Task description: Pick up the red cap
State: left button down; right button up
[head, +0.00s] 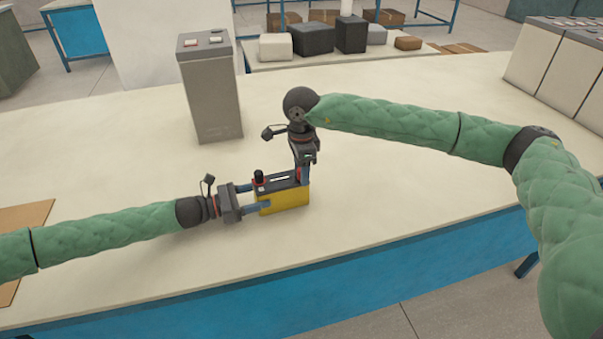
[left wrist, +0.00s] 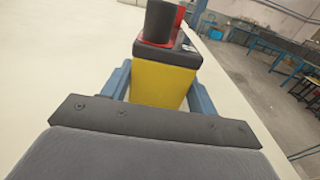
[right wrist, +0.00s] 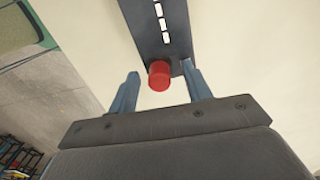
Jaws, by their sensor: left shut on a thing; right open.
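A yellow battery (head: 285,200) with a dark top stands on the white table. My left gripper (head: 260,197) is shut on its left end; the yellow body (left wrist: 160,85) fills the jaws in the left wrist view. A black cap (head: 259,177) stands upright on the left end of the top, with red around its base. The red cap (right wrist: 159,76) sits at the other end of the top. My right gripper (head: 304,176) is over that end, open, with one finger on each side of the red cap; I cannot tell whether they touch it. In the head view the gripper mostly hides this cap.
A tall grey battery (head: 212,95) stands behind to the left. More grey batteries (head: 550,65) stand at the back right. A brown board (head: 25,220) lies at the left edge. The table's blue front edge (head: 330,278) is near; the table right of the battery is clear.

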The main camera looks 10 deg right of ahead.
jog(key=c, duration=1)
jog(key=shift+r, duration=0.15)
notch_tip(320, 180, up, 10)
jog(key=shift+f, duration=0.1)
jog(key=shift+o, duration=0.8)
jog(key=shift+c, duration=0.9)
jog(key=shift+r, duration=0.85)
jog(key=shift+r, duration=2.25)
